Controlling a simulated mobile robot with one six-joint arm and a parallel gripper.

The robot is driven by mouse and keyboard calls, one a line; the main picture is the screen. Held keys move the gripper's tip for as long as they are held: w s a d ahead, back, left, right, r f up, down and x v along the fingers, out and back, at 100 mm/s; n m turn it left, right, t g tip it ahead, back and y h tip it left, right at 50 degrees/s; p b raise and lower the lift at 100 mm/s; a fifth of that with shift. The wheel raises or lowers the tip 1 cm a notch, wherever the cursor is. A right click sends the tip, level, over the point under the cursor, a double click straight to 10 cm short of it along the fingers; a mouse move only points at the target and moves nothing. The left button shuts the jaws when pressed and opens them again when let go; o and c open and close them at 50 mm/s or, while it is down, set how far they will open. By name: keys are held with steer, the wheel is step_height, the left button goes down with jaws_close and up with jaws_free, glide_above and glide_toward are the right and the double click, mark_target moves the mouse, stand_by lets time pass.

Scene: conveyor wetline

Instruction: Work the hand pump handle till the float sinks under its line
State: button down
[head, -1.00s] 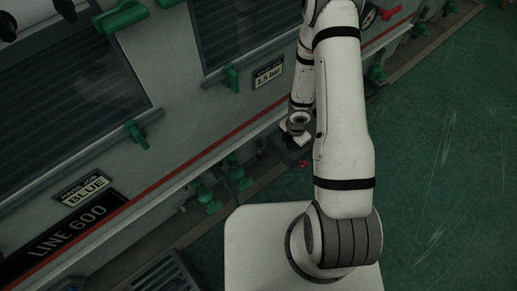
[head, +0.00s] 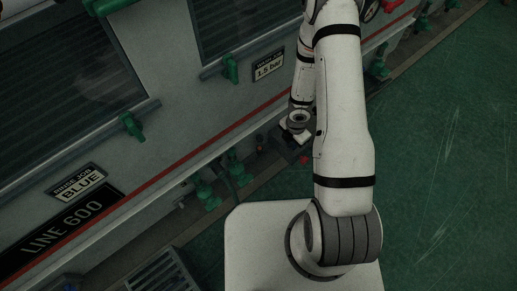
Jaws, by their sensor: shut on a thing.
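My gripper (head: 297,129) is low beside the machine's lower edge, left of my upper arm, at the end of my down-reaching forearm. It is shut, but its fingertips are small and dark in the head view. The pump handle cannot be made out clearly at the jaws. A dark block with a small red part (head: 304,160) lies just below my gripper. I cannot make out the float or its line.
The green floor (head: 440,190) at right is clear.

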steer(key=shift+s+d+r, duration=0.1)
steer(key=shift+s, duration=0.15)
step_height(320, 180, up, 4)
steer(key=p, duration=0.4)
steer(key=shift+r+p, duration=0.15)
steer(key=shift+p, duration=0.15)
step_height(320, 180, down, 5)
steer(key=b, duration=0.4)
steer(key=shift+r+b, duration=0.1)
steer(key=shift+b, duration=0.3)
steer(key=shift+r, duration=0.15)
steer(key=c, duration=1.6)
jaws_free()
steer(key=o, duration=0.3)
steer(key=shift+w, duration=0.15)
steer(key=shift+r, duration=0.15)
step_height(320, 180, up, 7)
steer(key=p, duration=0.7)
steer(key=shift+p, duration=0.3)
